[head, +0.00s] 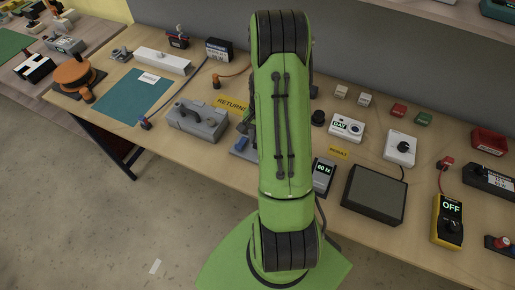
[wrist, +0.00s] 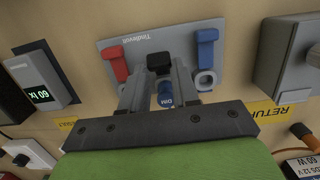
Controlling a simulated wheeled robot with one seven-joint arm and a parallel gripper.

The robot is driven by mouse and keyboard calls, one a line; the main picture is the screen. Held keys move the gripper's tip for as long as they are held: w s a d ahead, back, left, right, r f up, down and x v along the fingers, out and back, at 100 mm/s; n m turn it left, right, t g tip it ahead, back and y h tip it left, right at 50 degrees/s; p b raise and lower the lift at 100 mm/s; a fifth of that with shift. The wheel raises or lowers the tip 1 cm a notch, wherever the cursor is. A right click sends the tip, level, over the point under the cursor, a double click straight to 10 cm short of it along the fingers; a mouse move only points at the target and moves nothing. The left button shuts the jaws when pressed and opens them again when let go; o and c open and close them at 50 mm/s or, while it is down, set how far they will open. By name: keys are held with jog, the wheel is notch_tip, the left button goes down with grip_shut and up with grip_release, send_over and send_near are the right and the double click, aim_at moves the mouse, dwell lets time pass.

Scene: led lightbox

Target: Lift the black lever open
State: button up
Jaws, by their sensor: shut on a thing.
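In the wrist view the black lever (wrist: 160,61) stands at the middle of a grey panel (wrist: 182,35) marked "Tindevoll". My gripper (wrist: 159,74) is shut on the black lever, with one finger on each side of its black end. A red lever (wrist: 117,62) is to its left and a blue lever (wrist: 207,50) to its right. The lever's lower part is hidden by the fingers. In the head view my arm covers the gripper and most of the panel; a corner of the panel (head: 240,152) shows.
A grey box with a handle (head: 198,120) stands left of the panel on the workbench. A small meter (head: 323,177) and a dark flat box (head: 375,194) are to the right. A teal mat (head: 132,96) lies farther left. Bare wood surrounds the panel.

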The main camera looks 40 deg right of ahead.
jog(key=shift+w+d+r, duration=0.2)
jog(key=shift+d+r, duration=0.1)
jog(key=shift+d, duration=0.15)
jog(key=shift+w+d+r, duration=0.15)
jog(key=shift+d+r, duration=0.1)
jog(key=shift+d, duration=0.25)
jog(key=shift+w+d+p, duration=0.1)
jog(key=shift+d+p, duration=0.1)
jog(key=shift+p, duration=0.1)
jog(key=o, duration=0.9)
jog(key=shift+o, duration=0.2)
jog(key=shift+r, duration=0.1)
jog(key=shift+d+r+p, duration=0.2)
jog(key=shift+r+p, duration=1.2)
jog(key=shift+r, duration=0.5)
